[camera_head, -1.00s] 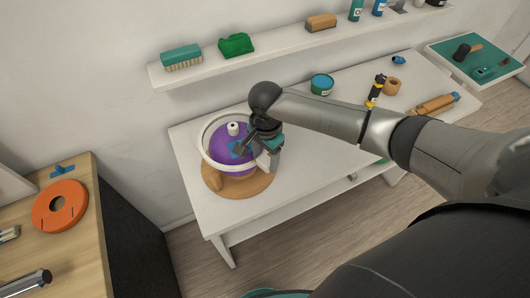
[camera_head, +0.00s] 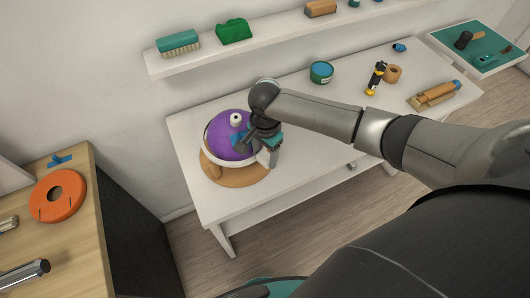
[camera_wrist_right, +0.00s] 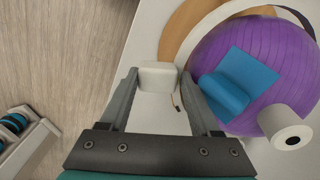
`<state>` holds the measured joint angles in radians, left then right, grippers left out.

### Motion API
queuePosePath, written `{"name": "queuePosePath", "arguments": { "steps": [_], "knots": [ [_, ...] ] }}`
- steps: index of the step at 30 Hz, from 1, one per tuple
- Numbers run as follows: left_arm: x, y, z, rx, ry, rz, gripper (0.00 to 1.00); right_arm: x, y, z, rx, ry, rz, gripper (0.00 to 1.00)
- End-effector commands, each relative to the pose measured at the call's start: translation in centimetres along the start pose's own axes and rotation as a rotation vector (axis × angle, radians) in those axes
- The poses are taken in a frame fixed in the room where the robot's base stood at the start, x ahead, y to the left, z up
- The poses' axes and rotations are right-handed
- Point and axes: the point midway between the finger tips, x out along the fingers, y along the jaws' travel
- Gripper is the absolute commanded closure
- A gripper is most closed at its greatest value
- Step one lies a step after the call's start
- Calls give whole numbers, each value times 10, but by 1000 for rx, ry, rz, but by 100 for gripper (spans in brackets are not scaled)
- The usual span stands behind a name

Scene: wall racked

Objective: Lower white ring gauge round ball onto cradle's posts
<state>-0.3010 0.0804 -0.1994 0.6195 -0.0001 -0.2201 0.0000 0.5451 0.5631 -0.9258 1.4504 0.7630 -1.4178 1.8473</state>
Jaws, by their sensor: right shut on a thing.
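The purple ball (camera_head: 230,130) sits over the round wooden cradle (camera_head: 245,180) on the white table, with a white knob on top and a blue patch. The white ring gauge (camera_head: 233,168) is around the ball, low on its sides. One cradle post (camera_head: 214,172) shows at the front left. Whether the ring touches the posts I cannot tell. My right gripper (camera_head: 268,154) is at the ring's right side, shut on its white block. The block (camera_wrist_right: 158,76) shows between the fingers in the wrist view. My left gripper is out of view.
A wall shelf (camera_head: 280,37) with a brush (camera_head: 178,43) and a green block (camera_head: 233,31) runs behind. A blue-topped tin (camera_head: 321,72) and several tools stand further right on the table. A wooden cabinet with an orange disc (camera_head: 58,196) is at left.

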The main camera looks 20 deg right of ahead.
Motion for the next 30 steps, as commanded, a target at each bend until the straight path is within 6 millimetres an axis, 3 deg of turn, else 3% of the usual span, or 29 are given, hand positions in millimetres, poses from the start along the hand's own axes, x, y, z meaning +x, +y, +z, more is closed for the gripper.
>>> {"name": "queuePosePath", "arguments": {
  "steps": [11, 12, 21, 30],
  "knots": [
    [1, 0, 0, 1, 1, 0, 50, 0, -4, 1, -1, -3, -12, 100],
    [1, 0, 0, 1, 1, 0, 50, 0, -4, 1, -1, -2, -13, 35],
    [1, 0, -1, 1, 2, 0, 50, 0, -4, 1, -1, -2, -14, 2],
    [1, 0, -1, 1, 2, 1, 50, -1, -5, 1, -1, -1, -16, 1]
  ]
}}
